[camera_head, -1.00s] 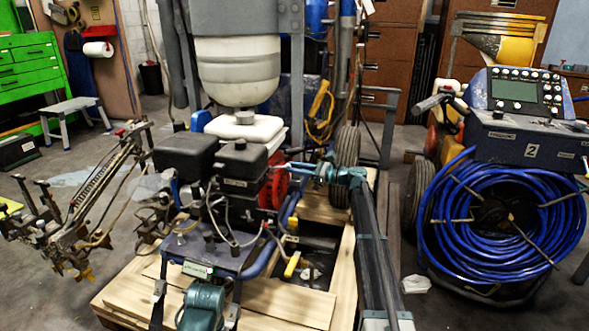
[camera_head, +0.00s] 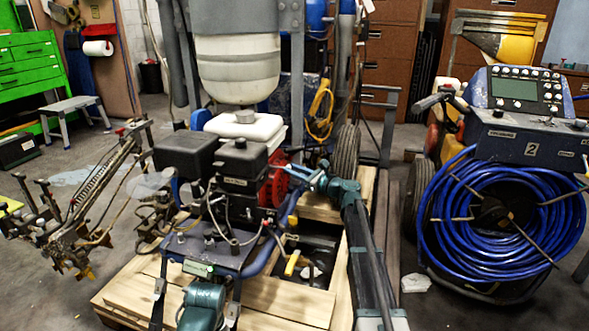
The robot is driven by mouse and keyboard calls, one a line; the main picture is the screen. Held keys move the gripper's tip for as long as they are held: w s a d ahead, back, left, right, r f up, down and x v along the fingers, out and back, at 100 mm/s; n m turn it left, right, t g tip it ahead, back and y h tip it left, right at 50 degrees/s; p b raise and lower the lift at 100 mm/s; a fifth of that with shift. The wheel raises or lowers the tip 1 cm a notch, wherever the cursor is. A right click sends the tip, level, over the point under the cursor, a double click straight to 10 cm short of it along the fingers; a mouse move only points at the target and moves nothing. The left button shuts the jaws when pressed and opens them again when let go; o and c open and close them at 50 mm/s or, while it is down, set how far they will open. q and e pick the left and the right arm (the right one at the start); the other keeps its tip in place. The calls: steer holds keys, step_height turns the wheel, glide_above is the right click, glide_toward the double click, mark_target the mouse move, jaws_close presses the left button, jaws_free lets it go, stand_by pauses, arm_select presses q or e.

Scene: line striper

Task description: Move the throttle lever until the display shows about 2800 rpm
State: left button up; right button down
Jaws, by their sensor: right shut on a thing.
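My right gripper (camera_head: 297,173) reaches in from the lower right to the right side of the engine (camera_head: 238,172), in front of the red round part (camera_head: 275,180). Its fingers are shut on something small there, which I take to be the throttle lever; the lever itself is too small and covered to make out.
A wooden pallet (camera_head: 285,303) lies under the engine. A sprayer with a blue hose coil (camera_head: 470,205) and a dark greenish screen (camera_head: 515,89) stands at right. A white tank (camera_head: 238,70) hangs above the engine. A metal lever assembly (camera_head: 95,200) stands at left.

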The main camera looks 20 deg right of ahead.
steer(key=shift+s+a+m+t+h, duration=0.25)
steer(key=shift+s+m+t+h, duration=0.15)
steer(key=shift+m+h, duration=0.1)
steer(key=shift+w, duration=0.1)
steer(key=c, duration=0.7)
jaws_free()
steer(key=shift+d, duration=0.1)
steer(key=v, duration=1.3)
steer(key=shift+s+d, duration=0.1)
steer(key=shift+s, duration=0.25)
